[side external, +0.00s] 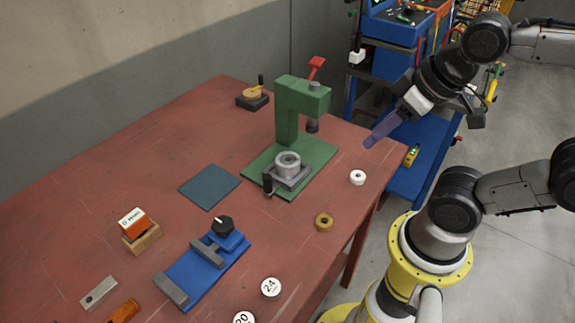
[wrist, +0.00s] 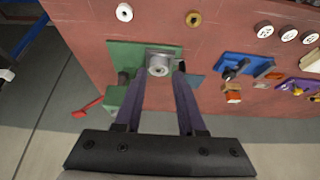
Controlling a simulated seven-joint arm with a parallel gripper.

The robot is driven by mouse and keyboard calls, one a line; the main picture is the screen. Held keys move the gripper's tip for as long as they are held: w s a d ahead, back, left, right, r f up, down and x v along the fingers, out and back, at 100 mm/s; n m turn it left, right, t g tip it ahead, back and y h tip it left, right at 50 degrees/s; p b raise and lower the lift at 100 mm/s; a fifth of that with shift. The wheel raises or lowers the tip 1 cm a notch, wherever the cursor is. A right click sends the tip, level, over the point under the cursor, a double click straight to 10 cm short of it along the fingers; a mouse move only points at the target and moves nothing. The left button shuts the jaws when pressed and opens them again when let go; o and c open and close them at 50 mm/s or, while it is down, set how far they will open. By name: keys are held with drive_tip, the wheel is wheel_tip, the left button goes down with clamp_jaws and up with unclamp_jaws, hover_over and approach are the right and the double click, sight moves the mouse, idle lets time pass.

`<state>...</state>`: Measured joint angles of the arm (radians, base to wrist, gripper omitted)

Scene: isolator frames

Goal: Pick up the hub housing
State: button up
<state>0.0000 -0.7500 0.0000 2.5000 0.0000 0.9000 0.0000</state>
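The hub housing appears to be the grey round part with a centre bore (side external: 288,169). It sits upright in a grey square holder (side external: 290,181) on the green press base (side external: 318,155). It also shows in the wrist view (wrist: 157,70), between and beyond my fingertips. My gripper (side external: 371,141) is raised above the table's right edge, well apart from the housing. In the wrist view my gripper (wrist: 156,74) has its two purple fingers spread, with nothing between them.
The green press (side external: 290,112) with a red lever (side external: 316,68) stands over the base behind the housing. A white ring (side external: 357,177) and a brass ring (side external: 324,222) lie nearby. A blue vise (side external: 207,265) and a dark mat (side external: 209,186) are on the red table.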

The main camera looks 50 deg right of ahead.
drive_tip(key=shift+o, duration=0.3)
drive_tip(key=o, duration=0.9)
